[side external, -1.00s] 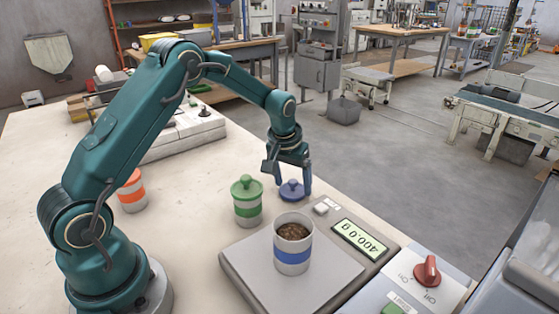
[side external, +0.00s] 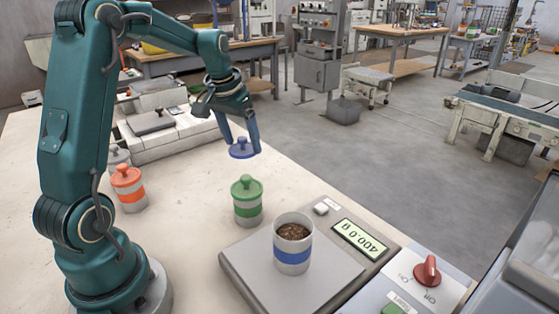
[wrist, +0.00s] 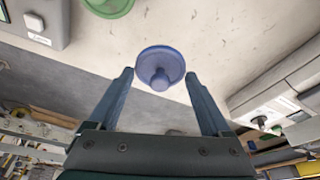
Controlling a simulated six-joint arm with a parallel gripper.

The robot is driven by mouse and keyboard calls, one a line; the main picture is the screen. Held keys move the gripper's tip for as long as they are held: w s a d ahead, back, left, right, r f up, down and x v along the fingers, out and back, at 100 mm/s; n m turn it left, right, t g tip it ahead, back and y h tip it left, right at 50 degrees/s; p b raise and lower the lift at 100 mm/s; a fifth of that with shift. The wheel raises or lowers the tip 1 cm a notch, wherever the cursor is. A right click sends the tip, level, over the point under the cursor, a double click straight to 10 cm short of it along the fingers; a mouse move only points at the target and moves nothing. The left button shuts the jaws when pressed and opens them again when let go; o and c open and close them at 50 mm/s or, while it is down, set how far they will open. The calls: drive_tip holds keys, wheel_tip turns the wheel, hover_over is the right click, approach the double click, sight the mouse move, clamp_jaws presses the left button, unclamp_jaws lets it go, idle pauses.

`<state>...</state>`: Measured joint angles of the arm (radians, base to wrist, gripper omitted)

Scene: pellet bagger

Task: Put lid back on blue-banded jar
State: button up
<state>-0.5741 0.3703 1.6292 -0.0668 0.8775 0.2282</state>
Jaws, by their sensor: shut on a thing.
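My gripper (side external: 244,146) is shut on the blue lid (side external: 240,150), holding it roughly level and apart from the jar, with the round knob between the fingers. The lid also shows between the fingertips in the wrist view (wrist: 160,64). The blue-banded jar (side external: 292,257) stands upright and open on the scale, filled with brown pellets. My gripper is behind and to the left of this jar in the side view.
The scale (side external: 255,278) reads 400.0 g. A green-lidded jar (side external: 247,205) stands between the lid and the scale. An orange-lidded jar (side external: 128,192) and a grey-lidded one (side external: 117,155) stand at left. A red knob (side external: 427,272) is on the panel at right.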

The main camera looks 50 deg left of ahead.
drive_tip(key=shift+s+d, duration=0.25)
drive_tip(key=shift+s, duration=0.1)
drive_tip(key=s+d+r+m, duration=0.1)
drive_tip(key=d+r+m, duration=0.1)
drive_tip(key=d, duration=0.5)
drive_tip(key=d+r+m+h, duration=0.1)
drive_tip(key=d+r+m, duration=0.2)
drive_tip(key=d, duration=0.3)
drive_tip(key=shift+s+d, duration=0.35)
drive_tip(key=s+d+r+m, duration=0.1)
drive_tip(key=d, duration=0.2)
drive_tip(key=s+d+r+m+h, duration=0.1)
drive_tip(key=s+d+r+m, duration=0.1)
drive_tip(key=d, duration=0.2)
drive_tip(key=s+d+r+m, duration=0.1)
drive_tip(key=s+d+m, duration=0.1)
drive_tip(key=d, duration=0.2)
drive_tip(key=shift+d+r+h, duration=0.2)
drive_tip(key=shift+r+h, duration=0.1)
drive_tip(key=shift+h, duration=0.1)
drive_tip(key=shift+d+f, duration=0.15)
drive_tip(key=shift+f, duration=3.05)
drive_tip(key=shift+s+f, duration=0.1)
drive_tip(key=shift+f, duration=0.1)
drive_tip(key=o, duration=1.1)
